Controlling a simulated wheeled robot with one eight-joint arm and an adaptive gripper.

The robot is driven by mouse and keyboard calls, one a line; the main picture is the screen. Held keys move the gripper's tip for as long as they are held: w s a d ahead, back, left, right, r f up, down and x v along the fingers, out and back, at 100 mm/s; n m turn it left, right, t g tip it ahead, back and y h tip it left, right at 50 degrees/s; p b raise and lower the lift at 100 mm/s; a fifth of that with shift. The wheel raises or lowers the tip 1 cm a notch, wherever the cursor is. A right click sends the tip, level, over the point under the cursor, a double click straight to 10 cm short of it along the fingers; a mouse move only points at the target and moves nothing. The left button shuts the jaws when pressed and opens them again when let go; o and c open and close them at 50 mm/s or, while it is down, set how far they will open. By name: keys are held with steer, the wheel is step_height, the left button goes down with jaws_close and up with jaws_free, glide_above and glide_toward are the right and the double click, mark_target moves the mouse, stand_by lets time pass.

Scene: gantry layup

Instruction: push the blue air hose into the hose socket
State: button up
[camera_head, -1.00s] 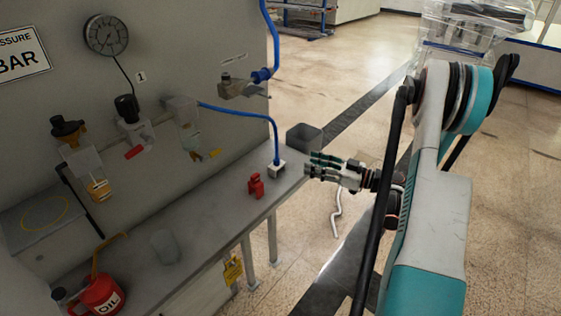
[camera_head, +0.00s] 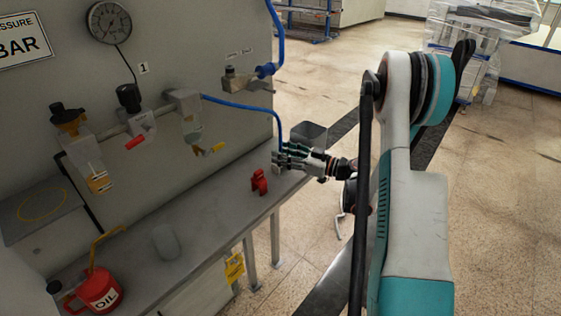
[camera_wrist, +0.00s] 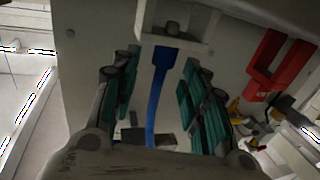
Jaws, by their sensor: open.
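The blue air hose (camera_head: 242,105) runs from a grey fitting on the wall panel and bends down to the bench's far corner. In the wrist view its blue end (camera_wrist: 165,57) meets a pale block (camera_wrist: 196,42) with a round knob on it. I cannot tell how firmly the end sits there. My gripper (camera_head: 279,159) is at that corner, with its fingers level with the hose's lower end and partly hiding the block. In the wrist view my gripper (camera_wrist: 160,80) is open, with one green-padded finger either side of the hose, apart from it. I cannot tell which fitting is the hose socket.
A red clamp-like piece (camera_head: 259,182) stands on the bench (camera_head: 205,225) near my gripper. Another blue hose (camera_head: 277,40) drops to a wall fitting (camera_head: 238,82). A grey bin (camera_head: 308,137) is beyond the bench corner. A red oil can (camera_head: 98,290) stands at the near end.

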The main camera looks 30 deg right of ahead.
steer(key=shift+w+a, duration=0.35)
steer(key=shift+w, duration=0.25)
steer(key=c, duration=0.9)
steer(key=shift+c, duration=0.2)
